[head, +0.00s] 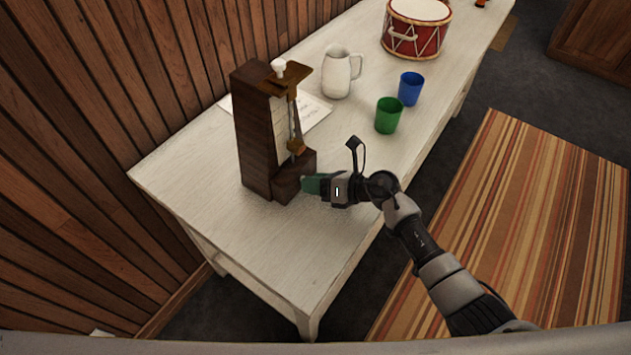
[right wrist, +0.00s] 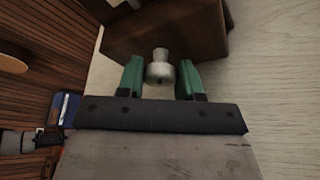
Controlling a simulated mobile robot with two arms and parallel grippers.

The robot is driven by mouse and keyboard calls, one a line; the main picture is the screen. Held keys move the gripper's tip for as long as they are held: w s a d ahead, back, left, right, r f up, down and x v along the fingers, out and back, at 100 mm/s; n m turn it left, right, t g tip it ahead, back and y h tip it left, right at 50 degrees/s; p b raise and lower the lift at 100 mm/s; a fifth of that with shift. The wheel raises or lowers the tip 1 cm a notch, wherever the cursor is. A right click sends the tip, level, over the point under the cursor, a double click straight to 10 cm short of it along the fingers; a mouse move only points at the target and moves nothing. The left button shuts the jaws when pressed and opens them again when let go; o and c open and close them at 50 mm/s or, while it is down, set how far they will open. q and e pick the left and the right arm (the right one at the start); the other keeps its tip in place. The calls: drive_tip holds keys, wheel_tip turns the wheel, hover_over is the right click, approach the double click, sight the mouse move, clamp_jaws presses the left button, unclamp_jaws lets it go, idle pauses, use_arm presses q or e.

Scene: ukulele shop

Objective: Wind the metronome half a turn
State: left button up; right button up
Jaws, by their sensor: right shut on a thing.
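The metronome (head: 255,140) is a tall dark wooden case standing upright on the white table, with a pale front, a pendulum rod and a white knob on top. Its lower wooden body (right wrist: 185,30) fills the top of the right wrist view. A small round metal winding key (right wrist: 159,66) sticks out from it. My right gripper (head: 308,185) is at the metronome's base on the side toward me. The head view hides the key. My left gripper is in neither view.
On the white table (head: 190,168), a paper sheet (head: 312,115) lies behind the metronome. A white pitcher (head: 341,72), a green cup (head: 389,116), a blue cup (head: 410,88) and a red drum (head: 415,32) stand farther back. A wooden wall (head: 90,130) runs along the left.

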drive_tip(key=o, duration=0.9)
drive_tip(key=b+v, duration=0.1)
drive_tip(key=v, duration=1)
